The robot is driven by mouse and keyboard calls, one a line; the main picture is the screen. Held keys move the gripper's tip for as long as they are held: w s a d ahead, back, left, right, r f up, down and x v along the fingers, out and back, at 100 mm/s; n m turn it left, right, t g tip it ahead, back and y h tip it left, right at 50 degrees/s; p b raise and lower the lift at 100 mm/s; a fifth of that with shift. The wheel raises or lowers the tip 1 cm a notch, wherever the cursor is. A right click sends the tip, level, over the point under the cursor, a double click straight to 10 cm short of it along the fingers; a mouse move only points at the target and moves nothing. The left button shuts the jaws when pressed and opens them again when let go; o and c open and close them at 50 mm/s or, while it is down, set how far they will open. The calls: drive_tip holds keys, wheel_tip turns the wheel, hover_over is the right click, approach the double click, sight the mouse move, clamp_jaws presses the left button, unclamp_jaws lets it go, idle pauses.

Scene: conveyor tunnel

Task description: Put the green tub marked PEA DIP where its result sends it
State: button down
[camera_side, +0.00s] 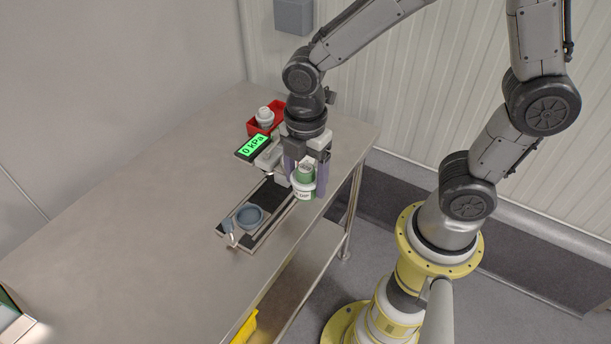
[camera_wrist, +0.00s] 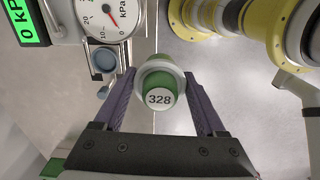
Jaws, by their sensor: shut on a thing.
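The green tub (camera_side: 304,173) has a broad white rim and a white label with "DIP" partly readable in the side view. My gripper (camera_side: 306,184) is shut on it, one purple finger on each side. The tub hangs beside the tunnel's right side, near the table's right edge; its exact height is unclear. In the wrist view the tub (camera_wrist: 158,79) sits between the fingers, with a white disc reading 328 facing the camera. The tester's green display (camera_side: 255,146) reads 0 kPa. Its round gauge (camera_wrist: 107,16) shows in the wrist view.
A dark belt (camera_side: 269,197) carries a blue-grey round holder (camera_side: 249,216), which looks empty. A red bin (camera_side: 280,108) with white tubs stands behind the display. A green-edged box (camera_side: 14,318) is at the front left. Something yellow (camera_side: 245,327) is below the table. The table's left is clear.

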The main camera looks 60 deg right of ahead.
drive_tip(key=shift+s, duration=0.1)
